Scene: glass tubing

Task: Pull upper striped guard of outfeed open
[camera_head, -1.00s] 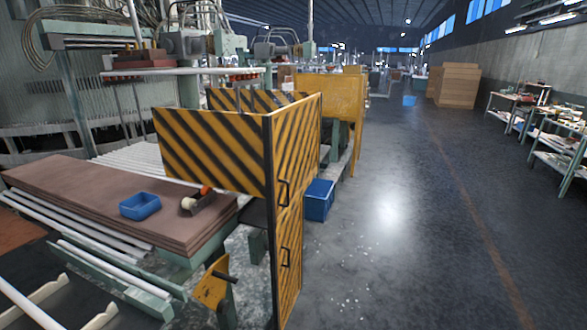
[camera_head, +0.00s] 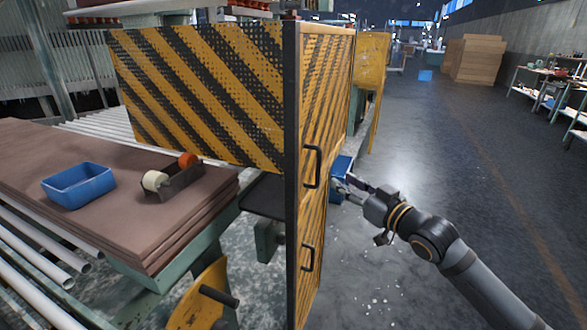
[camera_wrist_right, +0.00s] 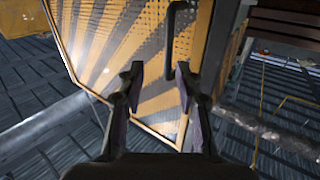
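The upper striped guard (camera_head: 325,105) of the outfeed is a yellow and black panel. It looks shut, flush at the black corner post. Its black bar handle (camera_head: 318,167) is near the post. A second handle (camera_head: 308,258) sits below on the lower striped guard (camera_head: 304,285). My right gripper (camera_head: 335,186) is open and empty, to the right of the panel. In the right wrist view, my right gripper (camera_wrist_right: 159,70) has its fingers apart facing a striped panel (camera_wrist_right: 125,45). A black handle (camera_wrist_right: 173,40) is just beyond the right fingertip; which handle I cannot tell. My left gripper is not in view.
A striped side panel (camera_head: 205,95) stands left of the post. A brown board stack (camera_head: 90,225) holds a blue tray (camera_head: 78,185) and a tape dispenser (camera_head: 172,180). A blue bin (camera_head: 341,172) is behind my right gripper. The floor (camera_head: 450,185) to the right is open.

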